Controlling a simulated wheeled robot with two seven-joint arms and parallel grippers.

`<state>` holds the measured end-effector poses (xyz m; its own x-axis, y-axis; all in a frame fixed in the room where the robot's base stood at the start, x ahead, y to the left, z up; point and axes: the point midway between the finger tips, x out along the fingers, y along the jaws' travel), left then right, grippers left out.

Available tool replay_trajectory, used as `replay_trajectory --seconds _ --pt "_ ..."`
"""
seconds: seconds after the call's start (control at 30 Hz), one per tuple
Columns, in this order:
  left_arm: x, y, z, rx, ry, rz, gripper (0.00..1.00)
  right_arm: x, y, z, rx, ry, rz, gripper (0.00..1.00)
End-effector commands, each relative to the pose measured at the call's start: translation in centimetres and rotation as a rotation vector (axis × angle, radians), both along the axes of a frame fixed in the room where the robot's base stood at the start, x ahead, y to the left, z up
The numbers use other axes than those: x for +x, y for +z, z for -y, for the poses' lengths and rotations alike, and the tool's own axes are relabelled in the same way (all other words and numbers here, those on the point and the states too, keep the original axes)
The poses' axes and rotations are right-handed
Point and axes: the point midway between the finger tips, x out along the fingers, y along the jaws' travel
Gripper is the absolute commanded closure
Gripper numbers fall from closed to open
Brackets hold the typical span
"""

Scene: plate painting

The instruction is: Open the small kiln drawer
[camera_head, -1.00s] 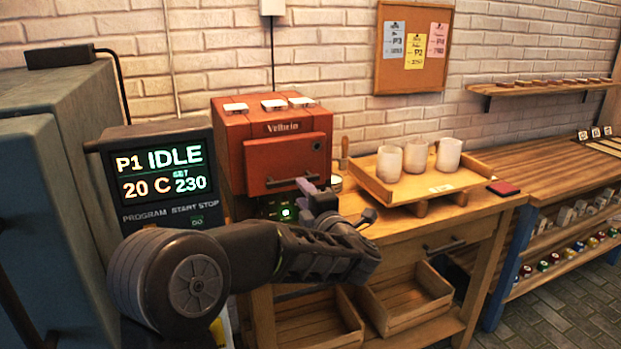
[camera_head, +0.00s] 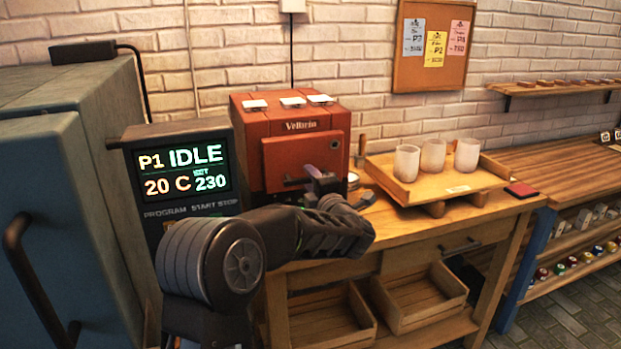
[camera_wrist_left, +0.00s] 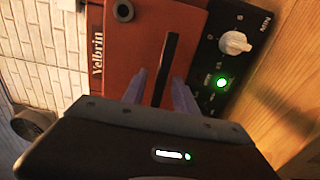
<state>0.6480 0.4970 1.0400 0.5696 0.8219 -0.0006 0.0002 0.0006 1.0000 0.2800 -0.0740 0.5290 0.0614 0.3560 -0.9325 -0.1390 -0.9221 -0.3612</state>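The small red kiln (camera_head: 245,130), marked Velbrin, stands on the wooden bench. Its front panel (camera_head: 285,155) looks closed and has a dark bar handle, partly hidden by my gripper in the head view. My left gripper (camera_head: 322,182) is in front of the handle. In the left wrist view, the dark handle (camera_wrist_left: 167,60) shows between two purple fingers of the gripper (camera_wrist_left: 160,88). The fingers stand apart, and I cannot tell whether they touch the bar. A control strip with a white knob (camera_wrist_left: 235,42) and a lit green button (camera_wrist_left: 221,82) sits beside the panel. My right gripper is not in view.
A large blue-grey kiln (camera_head: 50,200) and its display box (camera_head: 185,180), reading IDLE, stand at the left. A wooden tray (camera_head: 455,190) with white cups is right of the small kiln. Open wooden bins (camera_head: 420,300) sit below. A striped-top bench (camera_head: 560,155) is at right.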

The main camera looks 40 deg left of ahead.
Motion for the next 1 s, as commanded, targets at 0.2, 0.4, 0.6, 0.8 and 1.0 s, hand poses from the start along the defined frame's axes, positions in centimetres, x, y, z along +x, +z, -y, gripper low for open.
replay_trajectory --seconds 0.2,0.4,0.6,0.8,1.0 --pt "0.28 -0.03 -0.39 0.001 -0.001 -0.001 0.65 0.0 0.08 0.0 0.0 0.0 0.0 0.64" --pt "0.27 -0.03 -0.37 0.0 -0.001 0.0 0.72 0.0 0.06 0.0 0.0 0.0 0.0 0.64" --pt "0.26 -0.03 -0.36 0.0 -0.001 0.0 0.88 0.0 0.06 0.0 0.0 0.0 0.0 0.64" --pt "0.26 -0.04 -0.36 0.0 -0.001 0.0 1.0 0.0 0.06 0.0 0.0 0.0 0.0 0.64" --pt "0.26 -0.05 -0.36 0.0 -0.001 0.0 1.0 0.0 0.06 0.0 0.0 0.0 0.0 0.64"
